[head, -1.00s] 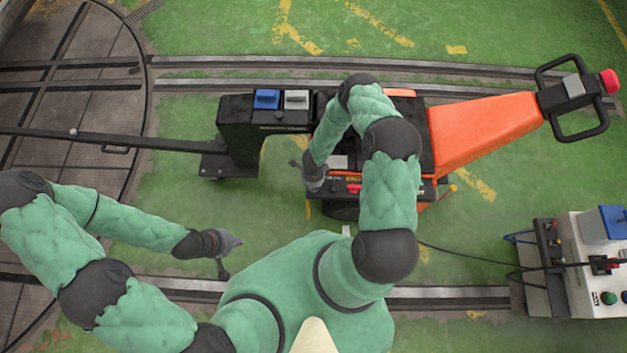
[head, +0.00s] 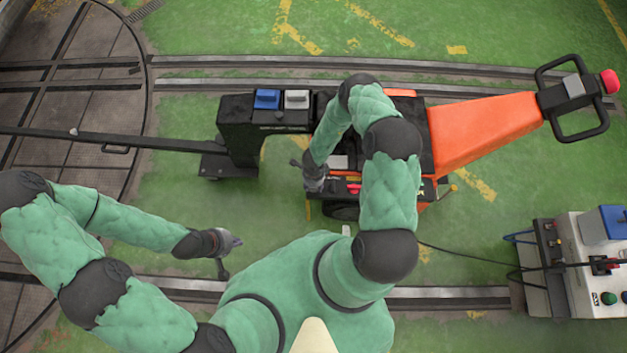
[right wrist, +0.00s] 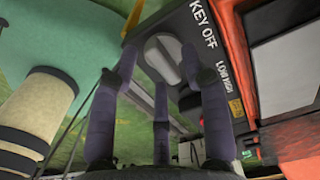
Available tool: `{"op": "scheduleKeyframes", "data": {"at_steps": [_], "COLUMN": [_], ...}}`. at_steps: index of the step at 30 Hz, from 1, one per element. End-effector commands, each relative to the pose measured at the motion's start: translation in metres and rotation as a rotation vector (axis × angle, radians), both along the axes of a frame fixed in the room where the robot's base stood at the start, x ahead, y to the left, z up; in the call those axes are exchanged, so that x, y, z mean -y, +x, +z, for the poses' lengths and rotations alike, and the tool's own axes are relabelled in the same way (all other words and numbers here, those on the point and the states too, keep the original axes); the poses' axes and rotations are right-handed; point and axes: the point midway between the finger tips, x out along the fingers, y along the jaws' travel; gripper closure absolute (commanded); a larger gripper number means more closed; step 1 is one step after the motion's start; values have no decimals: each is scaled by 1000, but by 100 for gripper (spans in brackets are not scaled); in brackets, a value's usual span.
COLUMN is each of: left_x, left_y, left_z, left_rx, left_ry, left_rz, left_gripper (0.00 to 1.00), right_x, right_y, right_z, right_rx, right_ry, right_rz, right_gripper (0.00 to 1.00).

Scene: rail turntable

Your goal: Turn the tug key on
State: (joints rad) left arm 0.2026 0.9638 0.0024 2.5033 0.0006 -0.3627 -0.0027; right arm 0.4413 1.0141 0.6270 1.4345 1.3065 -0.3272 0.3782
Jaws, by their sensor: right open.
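The tug is an orange and black machine (head: 485,122) in the head view. Its key switch is a round grey knob (right wrist: 164,57) with a raised bar, set in a dark panel in the right wrist view. White lettering "KEY OFF" (right wrist: 203,22) is beside it. My right gripper (right wrist: 158,75) is open, its purple fingers pointing at the knob and spread about it. I cannot tell whether they touch it. In the head view my right gripper (head: 315,184) is at the tug's near side, and the key is not discernible there. My left gripper (head: 236,242) hangs over the green floor, away from the tug.
Blue and grey connectors (head: 266,99) sit on the tug's black left part. A tow bar (head: 150,142) runs left over the turntable (head: 60,90). A white charger cabinet (head: 590,270) stands at right, with a cable toward the tug. "LOW HIGH" lettering (right wrist: 223,77) is near the key.

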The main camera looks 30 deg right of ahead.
Motion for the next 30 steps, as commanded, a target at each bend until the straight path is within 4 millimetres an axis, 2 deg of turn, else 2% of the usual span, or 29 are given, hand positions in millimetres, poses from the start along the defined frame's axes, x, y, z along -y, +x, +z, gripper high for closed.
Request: {"op": "scheduleKeyframes", "data": {"at_steps": [5,15,21,30], "left_x": [0,0,0,0], "left_y": [0,0,0,0], "left_z": [0,0,0,0], "left_rx": [0,0,0,0], "left_ry": [0,0,0,0], "left_rz": [0,0,0,0], "left_gripper": [100,100,100,100], "right_x": [0,1,1,0], "right_y": [2,2,2,0], "right_z": [15,79,107,120], "right_rx": [3,4,3,0], "right_ry": [-1,-1,-2,0], "right_rz": [2,0,0,-1], "right_gripper": [54,54,54,54]}}
